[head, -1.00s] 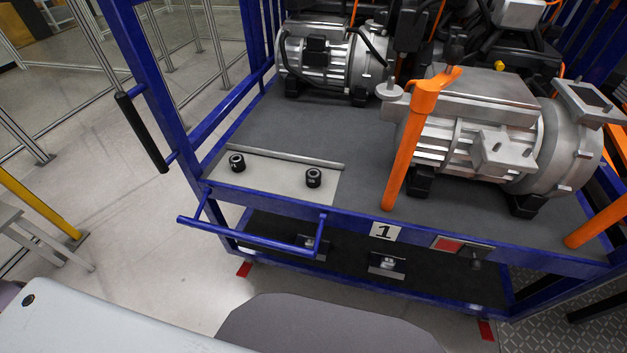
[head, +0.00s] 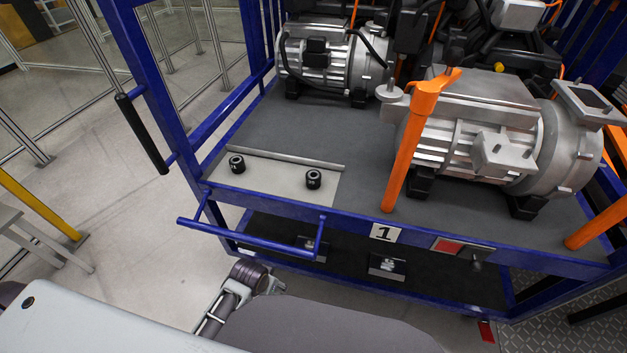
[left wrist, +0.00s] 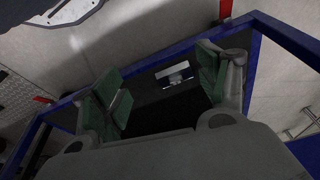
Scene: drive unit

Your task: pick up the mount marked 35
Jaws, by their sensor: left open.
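Two small black cylindrical mounts stand upright on the pale plate of the blue cart in the head view: a left mount (head: 237,163) and a right mount (head: 313,178). Each has a light ring on top and a pale marking on its side, too small to read, so I cannot tell which is 35. In the left wrist view my left gripper (left wrist: 163,85) is open, with green pads and nothing between them. Beyond it is the cart's dark lower shelf. Neither mount shows in that view. My right gripper is not in view.
A blue handle bar (head: 250,240) juts from the cart's front below the plate (head: 275,182). A metal rod (head: 285,157) lies along the plate's back edge. A large motor (head: 480,130) and an orange post (head: 408,150) stand to the right. A silver part (left wrist: 173,75) sits on the lower shelf.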

